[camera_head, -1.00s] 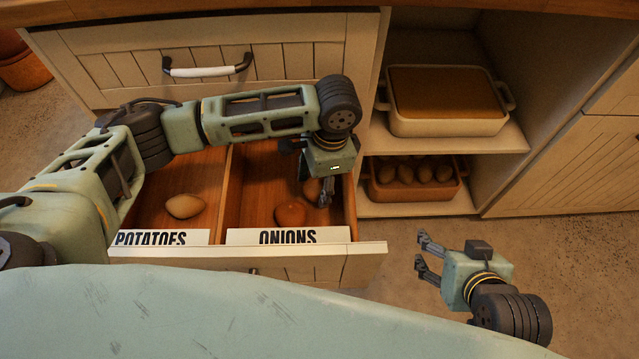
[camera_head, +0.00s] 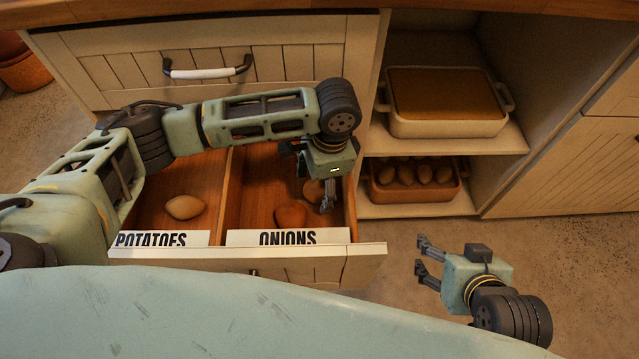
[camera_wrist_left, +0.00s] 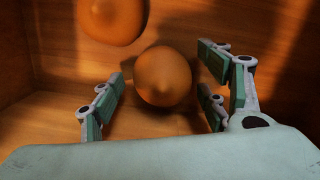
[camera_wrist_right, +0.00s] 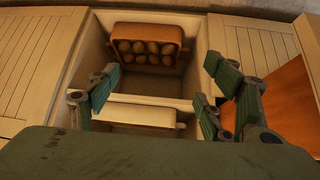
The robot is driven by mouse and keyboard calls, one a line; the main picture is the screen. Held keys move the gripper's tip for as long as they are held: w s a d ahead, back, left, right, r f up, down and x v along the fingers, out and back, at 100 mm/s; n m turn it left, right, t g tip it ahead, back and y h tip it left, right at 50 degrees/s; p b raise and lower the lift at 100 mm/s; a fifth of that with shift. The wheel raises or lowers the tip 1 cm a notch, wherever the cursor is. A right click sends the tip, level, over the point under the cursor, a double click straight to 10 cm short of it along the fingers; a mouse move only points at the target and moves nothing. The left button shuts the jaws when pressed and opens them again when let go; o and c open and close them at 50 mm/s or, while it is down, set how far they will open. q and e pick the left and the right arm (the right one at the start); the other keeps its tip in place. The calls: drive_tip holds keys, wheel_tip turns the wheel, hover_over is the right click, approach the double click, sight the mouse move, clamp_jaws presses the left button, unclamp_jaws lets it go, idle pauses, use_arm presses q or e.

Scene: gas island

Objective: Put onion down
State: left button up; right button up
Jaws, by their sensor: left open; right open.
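Two onions lie in the onions compartment (camera_head: 250,200) of the open drawer. One onion (camera_head: 290,214) is near the front label. The other onion (camera_head: 312,190) is partly hidden by my left gripper (camera_head: 326,200). In the left wrist view one onion (camera_wrist_left: 163,76) rests on the drawer floor between the open fingers of my left gripper (camera_wrist_left: 165,100), with gaps on both sides. The second onion (camera_wrist_left: 110,18) is at the top of that view. My right gripper (camera_head: 428,260) is open and empty over the floor, right of the drawer.
A potato (camera_head: 185,207) lies in the potatoes compartment left of the divider. Right of the drawer, an open shelf holds a large covered dish (camera_head: 445,125) above and a brown crate (camera_head: 415,191) with several round items below. A closed drawer (camera_head: 290,60) is behind my left arm.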

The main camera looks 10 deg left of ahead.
sight(320, 182)
drive_tip(key=shift+w, duration=0.1)
use_arm(q)
drive_tip(key=shift+r, duration=0.45)
drive_tip(key=r, duration=0.1)
drive_tip(key=r+p, duration=0.1)
drive_tip(key=r, duration=0.2)
drive_tip(key=shift+w+d+p, duration=0.2)
drive_tip(key=shift+d+p, duration=0.05)
drive_tip(key=shift+p, duration=0.1)
wheel_tip(320, 182, up, 7)
drive_tip(key=p, duration=0.2)
drive_tip(key=shift+w+d+r, duration=0.15)
drive_tip(key=shift+w+d, duration=0.05)
drive_tip(key=shift+d, duration=0.2)
use_arm(e)
drive_tip(key=s+d+f+g+h, duration=0.1)
drive_tip(key=s+d+f+g, duration=0.1)
drive_tip(key=s+g, duration=0.2)
drive_tip(key=shift+s+d+f, duration=0.15)
drive_tip(key=shift+s+f, duration=0.05)
drive_tip(key=shift+s, duration=1.55)
drive_tip(key=shift+d, duration=0.1)
